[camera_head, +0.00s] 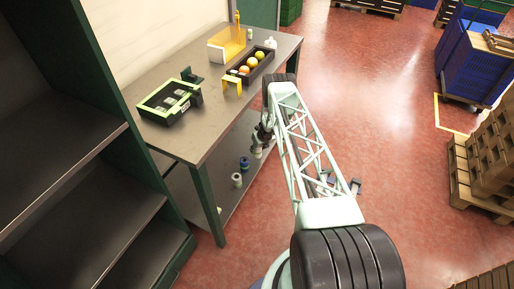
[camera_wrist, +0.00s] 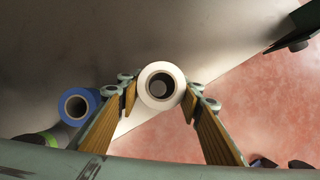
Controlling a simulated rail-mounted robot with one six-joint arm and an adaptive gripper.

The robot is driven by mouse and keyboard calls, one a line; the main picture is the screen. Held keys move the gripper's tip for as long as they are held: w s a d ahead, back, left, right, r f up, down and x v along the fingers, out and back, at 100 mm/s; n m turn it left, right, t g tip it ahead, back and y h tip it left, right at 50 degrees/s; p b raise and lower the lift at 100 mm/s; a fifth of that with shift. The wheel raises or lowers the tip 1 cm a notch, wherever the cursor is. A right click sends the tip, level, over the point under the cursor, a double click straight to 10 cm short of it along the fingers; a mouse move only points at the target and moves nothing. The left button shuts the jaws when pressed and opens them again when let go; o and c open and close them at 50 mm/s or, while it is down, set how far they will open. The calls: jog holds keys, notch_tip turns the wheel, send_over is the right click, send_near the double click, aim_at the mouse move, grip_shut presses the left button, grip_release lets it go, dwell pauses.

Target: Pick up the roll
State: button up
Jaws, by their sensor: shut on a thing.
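A white roll (camera_wrist: 149,95) with a dark round hole faces the camera between my gripper's fingers in the wrist view. My gripper (camera_wrist: 160,99) is shut on it, with one wood-coloured finger pad at each side. In the head view my gripper (camera_head: 262,135) reaches beside the table over its lower shelf, and a pale roll (camera_head: 257,153) shows just below it. The wrist view shows a blue roll (camera_wrist: 69,105) to the left. I cannot tell whether the held roll touches the shelf.
On the lower shelf (camera_head: 222,196) stand another white roll (camera_head: 237,180) and the blue roll (camera_head: 244,163). The tabletop (camera_head: 205,128) above holds a green-black case (camera_head: 157,111), a dark tray of fruit (camera_head: 264,68) and a yellow-white bin (camera_head: 223,49).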

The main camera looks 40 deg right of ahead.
jog(key=s+a+r+p, duration=0.1)
jog(key=s+a+p, duration=0.3)
jog(key=s+p, duration=0.7)
jog(key=shift+s+p, duration=0.4)
jog(key=shift+p, duration=0.9)
jog(key=shift+r, duration=0.1)
dwell(0.8)
